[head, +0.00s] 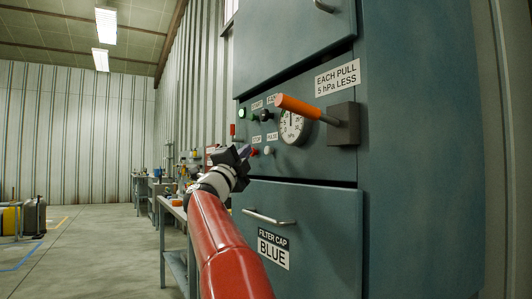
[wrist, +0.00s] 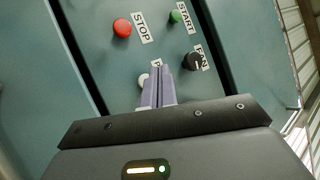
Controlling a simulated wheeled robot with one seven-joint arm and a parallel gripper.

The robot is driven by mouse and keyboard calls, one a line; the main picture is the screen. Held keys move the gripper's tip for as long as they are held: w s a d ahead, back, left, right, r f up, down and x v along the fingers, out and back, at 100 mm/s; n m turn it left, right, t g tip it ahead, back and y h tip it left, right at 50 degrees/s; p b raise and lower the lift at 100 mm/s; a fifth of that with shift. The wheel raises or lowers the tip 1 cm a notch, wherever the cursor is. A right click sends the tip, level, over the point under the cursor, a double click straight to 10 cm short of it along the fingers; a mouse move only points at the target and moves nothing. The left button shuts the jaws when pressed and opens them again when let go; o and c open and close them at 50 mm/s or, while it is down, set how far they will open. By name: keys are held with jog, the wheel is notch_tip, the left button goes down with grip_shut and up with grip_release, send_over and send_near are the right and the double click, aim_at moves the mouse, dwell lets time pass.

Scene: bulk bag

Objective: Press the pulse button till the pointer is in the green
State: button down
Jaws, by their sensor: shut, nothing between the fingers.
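The white pulse button (head: 268,150) is on the grey-green cabinet panel, right of the red STOP button (head: 254,152). The round gauge (head: 293,127) is above it, partly behind an orange lever; its pointer is too small to read. My gripper (head: 246,151) is in front of the panel, fingers together and empty. In the wrist view the shut fingertips (wrist: 160,70) overlap the pulse label and partly cover the white button (wrist: 143,80), which shows just left of them. I cannot tell whether they touch the panel.
The orange lever (head: 300,107) sticks out of the panel above right, under a label reading "EACH PULL 5 hPa LESS". The green START button (wrist: 176,16) and black FAN knob (wrist: 195,61) are close by. A drawer handle (head: 268,217) juts out below.

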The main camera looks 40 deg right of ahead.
jog(key=shift+s+d, duration=0.2)
jog(key=shift+d, duration=0.5)
jog(key=shift+s+d, duration=0.15)
jog(key=shift+d, duration=0.5)
dwell(1.1)
jog(key=shift+s+d, duration=0.1)
jog(key=shift+d, duration=0.3)
jog(key=shift+s+d+p, duration=0.15)
jog(key=shift+d+p, duration=0.2)
jog(key=shift+d, duration=0.2)
dwell(0.7)
dwell(0.3)
jog(key=shift+w+a, duration=0.2)
jog(key=shift+a, duration=0.75)
jog(key=shift+a, duration=0.1)
jog(key=shift+w+a, duration=0.2)
jog(key=shift+a, duration=0.6)
jog(key=shift+w+a, duration=0.2)
jog(key=shift+a, duration=0.55)
jog(key=shift+w+a, duration=0.2)
jog(key=shift+a, duration=0.6)
